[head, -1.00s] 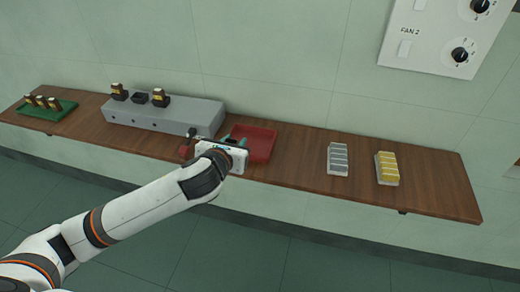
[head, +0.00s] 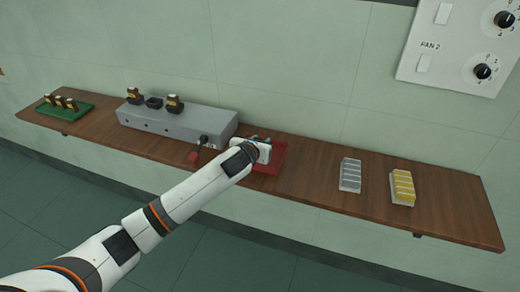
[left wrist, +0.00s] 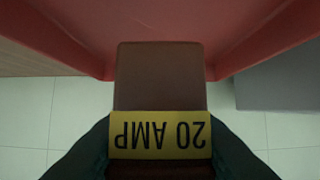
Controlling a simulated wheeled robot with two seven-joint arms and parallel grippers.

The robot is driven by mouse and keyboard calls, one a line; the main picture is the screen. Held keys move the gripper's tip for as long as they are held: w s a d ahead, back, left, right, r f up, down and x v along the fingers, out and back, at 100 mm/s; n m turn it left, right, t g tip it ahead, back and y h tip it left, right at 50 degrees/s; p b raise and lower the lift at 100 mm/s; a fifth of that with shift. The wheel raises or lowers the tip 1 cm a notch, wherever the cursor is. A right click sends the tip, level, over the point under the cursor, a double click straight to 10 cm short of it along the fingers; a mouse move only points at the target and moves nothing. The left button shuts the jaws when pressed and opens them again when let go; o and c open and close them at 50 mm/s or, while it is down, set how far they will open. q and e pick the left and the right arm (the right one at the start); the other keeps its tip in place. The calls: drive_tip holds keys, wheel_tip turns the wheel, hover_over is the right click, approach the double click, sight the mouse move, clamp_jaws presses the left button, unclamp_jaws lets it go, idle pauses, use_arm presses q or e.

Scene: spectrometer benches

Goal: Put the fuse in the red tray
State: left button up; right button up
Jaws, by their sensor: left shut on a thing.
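My left gripper (head: 258,140) is over the red tray (head: 281,158) on the wooden shelf and hides much of it. In the left wrist view it is shut on the fuse (left wrist: 160,80), a brown block with a yellow label reading 20 AMP, upside down in the picture. The dark fingers stand on both sides of it. The red tray's floor and walls (left wrist: 245,38) show close beyond the fuse. I cannot tell whether the fuse touches the tray. The right gripper is not in view.
A grey block (head: 185,124) carries two fuses (head: 175,103) with a dark empty-looking socket (head: 153,102) between them. A red-ended lever (head: 195,154) is left of my gripper. A green tray (head: 78,113) with several fuses, a grey pack (head: 350,175) and a yellow pack (head: 402,187) share the shelf.

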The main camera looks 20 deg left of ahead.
use_arm(q)
drive_tip(key=shift+f, duration=1.5)
drive_tip(key=shift+f, duration=0.1)
drive_tip(key=o, duration=1)
drive_tip(key=shift+c, duration=0.2)
drive_tip(key=v, duration=1.2)
drive_tip(key=shift+r, duration=0.2)
drive_tip(key=shift+f, duration=0.1)
